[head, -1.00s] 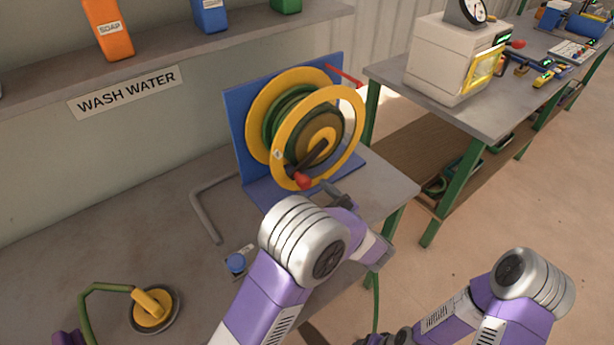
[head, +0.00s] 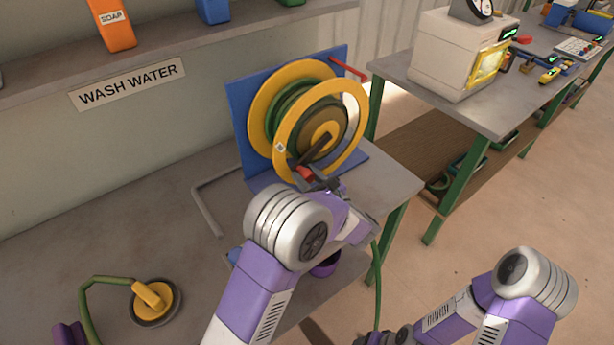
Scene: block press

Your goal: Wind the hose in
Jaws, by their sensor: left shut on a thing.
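The hose reel (head: 285,105) has yellow rims and stands on a blue bracket (head: 240,120) on the grey bench. Green hose (head: 283,115) is wound on its drum. A length of green hose (head: 377,290) hangs down past the bench's right edge. A dark crank arm (head: 318,150) slants down from the hub to a red handle (head: 305,174). My left gripper (head: 311,178) is shut on the red handle at the reel's lower front; the fingers partly hide it.
A yellow disc-shaped fitting (head: 153,300) with a green tube lies on the bench at lower left. A grey bent bar (head: 206,210) lies left of the reel. A second table (head: 490,115) with a cream box stands at right. A shelf (head: 180,48) runs above the bench.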

